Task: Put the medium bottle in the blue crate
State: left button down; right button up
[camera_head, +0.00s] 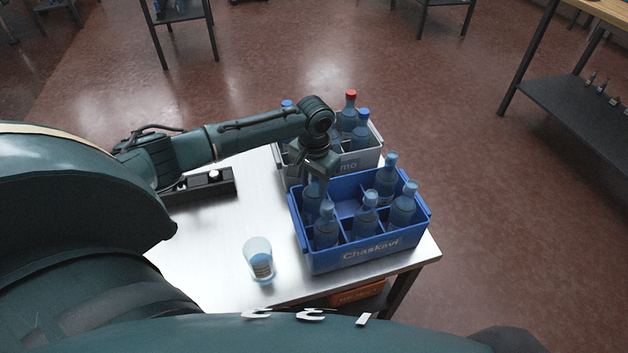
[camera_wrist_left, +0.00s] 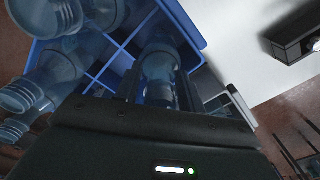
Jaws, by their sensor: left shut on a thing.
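The blue crate (camera_head: 385,242) stands on the right part of the white table and holds several translucent blue bottles in its compartments. My left gripper (camera_head: 318,180) reaches down over the crate's back left compartment. It is shut on a bottle (camera_head: 311,206), which stands in that compartment. In the left wrist view this bottle (camera_wrist_left: 160,68) sits between the fingers, with the blue crate (camera_wrist_left: 183,22) around it. The other bottles are a front left one (camera_head: 326,232), a front middle one (camera_head: 365,218), a front right one (camera_head: 403,208) and a back right one (camera_head: 386,180). The back middle compartment looks empty.
A grey crate (camera_head: 363,160) with capped bottles, one red-capped (camera_head: 350,110), stands just behind the blue crate. A dark tray (camera_head: 205,187) lies at the table's back left.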

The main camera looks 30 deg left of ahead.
pick_arm(q)
jog(key=c, duration=0.8)
grip_release()
jog(key=shift+f, duration=0.1)
jog(key=shift+c, duration=0.2)
pick_arm(e)
jog(key=shift+f, duration=0.1)
pick_arm(q)
notch_tip(320, 180, up, 12)
jog(key=shift+r+p, duration=0.15)
jog(key=shift+p, duration=0.25)
pick_arm(e)
jog(key=shift+s+d, duration=0.1)
jog(key=shift+d, duration=0.05)
